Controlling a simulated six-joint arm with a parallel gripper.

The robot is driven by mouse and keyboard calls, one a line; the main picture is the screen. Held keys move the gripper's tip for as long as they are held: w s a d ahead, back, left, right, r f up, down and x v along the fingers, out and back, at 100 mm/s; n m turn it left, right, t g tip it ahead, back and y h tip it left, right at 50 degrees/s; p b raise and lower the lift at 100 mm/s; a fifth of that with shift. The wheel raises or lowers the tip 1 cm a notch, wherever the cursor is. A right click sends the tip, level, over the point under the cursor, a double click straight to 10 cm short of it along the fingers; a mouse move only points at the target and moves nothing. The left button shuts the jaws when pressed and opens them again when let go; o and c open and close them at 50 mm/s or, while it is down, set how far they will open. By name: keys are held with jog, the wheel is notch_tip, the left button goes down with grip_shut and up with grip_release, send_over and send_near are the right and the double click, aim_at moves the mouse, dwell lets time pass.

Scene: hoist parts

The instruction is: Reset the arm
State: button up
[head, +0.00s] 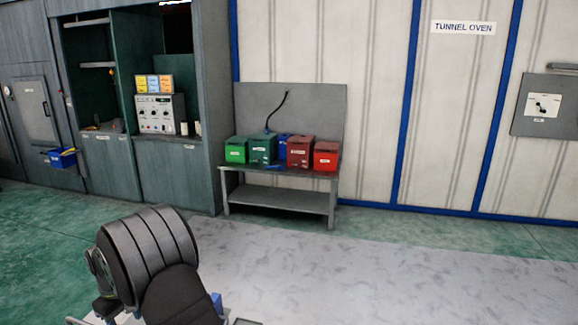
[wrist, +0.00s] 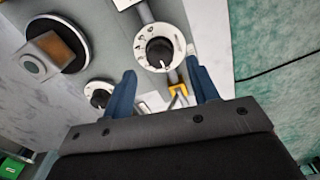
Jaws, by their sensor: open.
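My gripper (wrist: 161,66) shows in the wrist view as two blue fingers, spread apart with nothing held between them. A white round part with a dark centre and markings (wrist: 158,46) lies beyond and between the fingertips. I cannot tell whether a finger touches it. A smaller white round part (wrist: 99,93) is left of the left finger. A small yellow-orange piece (wrist: 178,89) shows near the right finger. In the head view my dark ribbed arm is at the lower left, and the gripper is not clearly visible there.
In the head view a grey bench (head: 277,199) with several coloured bins stands by the wall. A blue bin (head: 62,157) is at the left.

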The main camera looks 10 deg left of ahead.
jog(key=shift+f, duration=1.95)
jog(key=shift+r, duration=0.1)
notch_tip(320, 180, up, 18)
jog(key=f, duration=0.1)
notch_tip(320, 180, down, 17)
jog(key=shift+f+m, duration=0.1)
jog(key=shift+m, duration=0.2)
jog(key=m, duration=0.7)
jog(key=shift+m, duration=0.3)
jog(key=m, duration=0.4)
jog(key=shift+m, duration=0.3)
jog(key=shift+w+m, duration=0.1)
jog(key=shift+m, duration=2)
